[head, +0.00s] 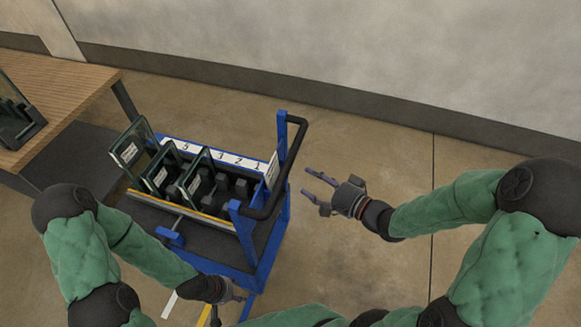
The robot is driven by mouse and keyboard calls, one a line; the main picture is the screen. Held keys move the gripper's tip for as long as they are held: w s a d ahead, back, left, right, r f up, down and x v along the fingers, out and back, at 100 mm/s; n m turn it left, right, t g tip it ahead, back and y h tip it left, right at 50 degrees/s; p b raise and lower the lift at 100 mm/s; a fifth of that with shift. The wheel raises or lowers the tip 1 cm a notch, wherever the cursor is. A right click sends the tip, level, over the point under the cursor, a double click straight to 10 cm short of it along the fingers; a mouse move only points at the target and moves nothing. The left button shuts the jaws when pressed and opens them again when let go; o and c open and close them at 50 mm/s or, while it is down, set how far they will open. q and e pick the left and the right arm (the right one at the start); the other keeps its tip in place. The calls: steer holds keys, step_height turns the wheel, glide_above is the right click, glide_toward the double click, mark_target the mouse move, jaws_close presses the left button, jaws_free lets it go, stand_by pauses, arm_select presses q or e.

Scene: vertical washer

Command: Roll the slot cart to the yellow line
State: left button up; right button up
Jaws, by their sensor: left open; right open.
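The slot cart (281,213) has a blue frame, a row of numbered slots and several framed glass panels standing in its left and middle part. Its black handle bar (279,177) is at the right end. My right gripper (308,182) is open and empty, to the right of the handle and apart from it in the picture. My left gripper (240,291) is open near the cart's lower right corner, low in the picture; whether it touches the cart I cannot tell. A yellow line (205,316) shows on the floor at the bottom, partly hidden by my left arm.
A wooden table (55,85) with another glass panel in a dark holder (20,128) stands at the left, close to the cart. A short white strip (169,304) lies on the floor. A wall with a dark base (330,95) runs behind. The floor right of the cart is clear.

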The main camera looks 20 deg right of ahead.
mark_target(288, 167)
steer(key=b+x, duration=0.3)
steer(key=x, duration=0.7)
steer(key=shift+w+a+f, duration=0.1)
jaws_close()
